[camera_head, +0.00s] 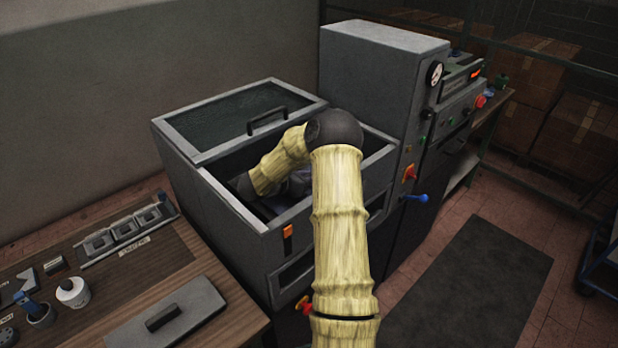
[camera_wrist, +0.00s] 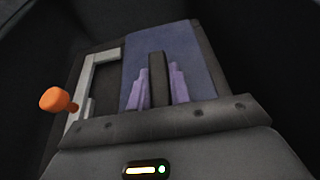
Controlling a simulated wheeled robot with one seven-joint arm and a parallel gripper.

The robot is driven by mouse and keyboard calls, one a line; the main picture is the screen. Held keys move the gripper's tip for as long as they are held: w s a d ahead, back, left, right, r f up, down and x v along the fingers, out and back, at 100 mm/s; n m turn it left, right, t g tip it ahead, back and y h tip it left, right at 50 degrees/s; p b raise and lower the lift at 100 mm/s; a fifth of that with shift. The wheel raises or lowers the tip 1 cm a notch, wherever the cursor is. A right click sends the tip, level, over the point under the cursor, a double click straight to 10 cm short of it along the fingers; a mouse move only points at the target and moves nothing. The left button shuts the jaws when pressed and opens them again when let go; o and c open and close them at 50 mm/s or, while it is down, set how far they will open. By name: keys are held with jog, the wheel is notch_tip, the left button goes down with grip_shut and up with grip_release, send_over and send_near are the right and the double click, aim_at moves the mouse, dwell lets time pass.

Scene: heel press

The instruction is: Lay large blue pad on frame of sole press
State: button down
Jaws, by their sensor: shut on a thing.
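The sole press (camera_head: 225,215) is a grey box with an open well; its glazed lid (camera_head: 235,115) covers the back left part. My arm bends down into the well, and my gripper is mostly hidden there in the head view. In the wrist view, my gripper (camera_wrist: 158,90) is shut on a dark upright rib on the large blue pad (camera_wrist: 195,60). The pad lies flat over a dark surface inside the well. A light grey angled bracket (camera_wrist: 95,85) shows left of the pad. I cannot tell whether the pad touches the frame beneath.
An orange knob (camera_wrist: 58,100) stands left of my gripper. The well's walls are close around my arm. A taller grey cabinet (camera_head: 375,80) with a gauge and a blue lever (camera_head: 418,198) is on the right. A wooden bench (camera_head: 130,265) is at the left.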

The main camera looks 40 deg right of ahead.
jog(key=shift+f+b, duration=0.25)
jog(key=shift+b, duration=0.2)
dwell(0.4)
jog(key=c, duration=1.2)
grip_release()
jog(key=shift+f, duration=0.15)
notch_tip(320, 180, up, 10)
jog(key=shift+w+r+b, duration=0.1)
jog(key=shift+b, duration=1.05)
